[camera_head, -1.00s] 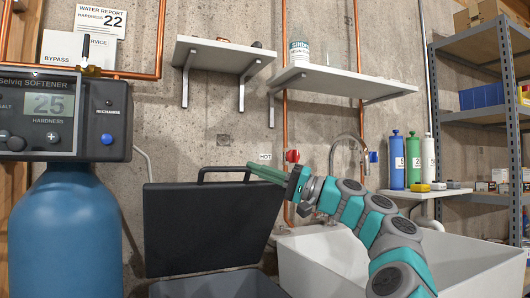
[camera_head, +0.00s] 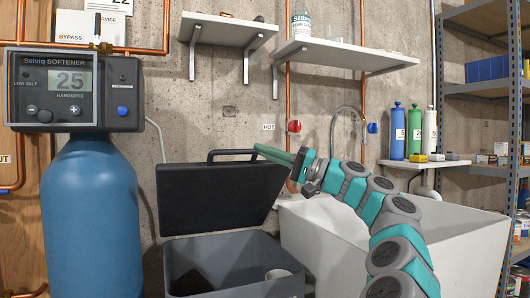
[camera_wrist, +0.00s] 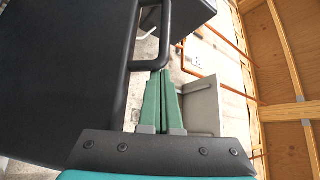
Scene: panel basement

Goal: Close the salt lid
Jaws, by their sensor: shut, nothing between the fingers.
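The salt lid (camera_head: 214,198) is a black panel with a bar handle (camera_head: 231,152) on its top edge. It stands raised and tilted at the back of the grey salt bin (camera_head: 236,248), whose open top shows below it. My gripper (camera_head: 258,148) is shut, its green fingers at the right end of the handle. In the wrist view the lid (camera_wrist: 55,70) fills the left side, and the shut fingertips (camera_wrist: 161,74) are close to the handle (camera_wrist: 152,58). I cannot tell whether they touch it.
A blue tank softener (camera_head: 92,215) stands left of the bin. A white sink (camera_head: 400,235) is on the right, behind my arm. Wall shelves (camera_head: 350,55) hang above, and metal shelving (camera_head: 480,100) stands at far right. A pale cup-like thing (camera_head: 278,273) shows inside the bin.

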